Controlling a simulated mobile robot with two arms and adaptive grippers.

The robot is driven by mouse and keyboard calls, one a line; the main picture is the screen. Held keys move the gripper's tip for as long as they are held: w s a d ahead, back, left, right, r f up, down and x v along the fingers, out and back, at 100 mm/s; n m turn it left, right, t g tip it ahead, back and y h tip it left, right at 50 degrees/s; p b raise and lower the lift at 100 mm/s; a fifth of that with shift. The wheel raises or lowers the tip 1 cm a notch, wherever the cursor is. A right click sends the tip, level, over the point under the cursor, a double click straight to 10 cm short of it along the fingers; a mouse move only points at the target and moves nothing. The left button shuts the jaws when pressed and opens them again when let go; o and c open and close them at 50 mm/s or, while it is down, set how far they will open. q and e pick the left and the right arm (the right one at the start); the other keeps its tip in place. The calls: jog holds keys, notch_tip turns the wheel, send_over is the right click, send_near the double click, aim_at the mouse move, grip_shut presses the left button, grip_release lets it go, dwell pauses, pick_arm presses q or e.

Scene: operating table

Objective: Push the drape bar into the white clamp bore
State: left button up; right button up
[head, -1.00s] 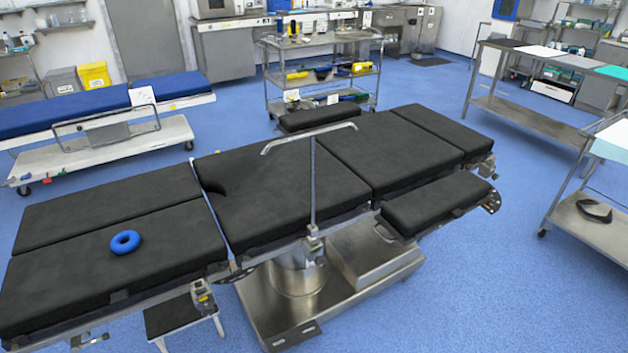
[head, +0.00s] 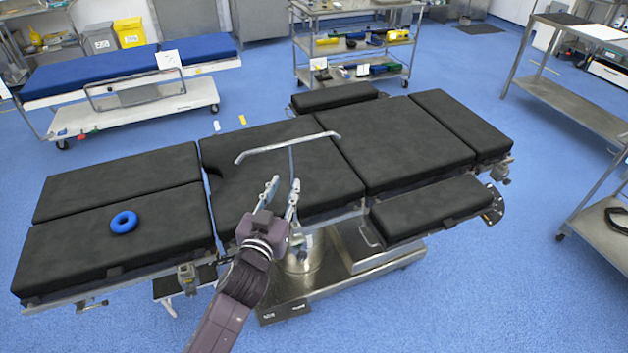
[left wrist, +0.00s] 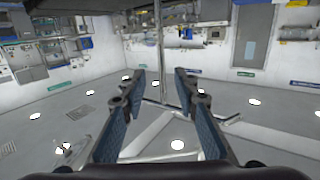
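The drape bar (head: 291,160) is a thin grey metal T-shape with a long crossbar on an upright post. It stands at the near side of the operating table. My left gripper (head: 284,185) is open beside the post, below the crossbar. In the left wrist view the drape bar's post (left wrist: 160,45) shows between the spread fingers (left wrist: 160,86), with no visible grip on it. My gripper and arm partly hide the post's lower end and the clamp there. Another clamp (head: 187,277) sits on the near rail further left; I cannot tell which is the white one. My right gripper is not in view.
The operating table (head: 400,140) has black pads, with a blue ring (head: 124,221) on the left one. A side pad (head: 430,213) sticks out at the near right. A blue-topped stretcher (head: 120,75) and carts stand behind. Blue floor in front right is clear.

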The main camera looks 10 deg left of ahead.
aim_at(290, 157)
pick_arm(q)
jog(key=shift+t, duration=0.4)
jog(key=r, duration=0.1)
jog(key=w+r, duration=0.1)
jog(key=r, duration=0.2)
jog(key=shift+w+r+p, duration=0.25)
jog(key=shift+w+p, duration=0.1)
jog(key=shift+w, duration=0.05)
jog(key=shift+w+f, duration=0.15)
jog(key=shift+w, duration=0.55)
jog(key=w+p, duration=0.1)
jog(key=w, duration=0.2)
jog(key=shift+w+a+f+p, duration=0.15)
jog(key=shift+w+p, duration=0.2)
jog(key=shift+w+f, duration=0.15)
jog(key=shift+w, duration=0.4)
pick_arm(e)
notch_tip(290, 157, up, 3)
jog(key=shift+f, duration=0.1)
pick_arm(q)
jog(key=shift+c, duration=0.2)
grip_shut()
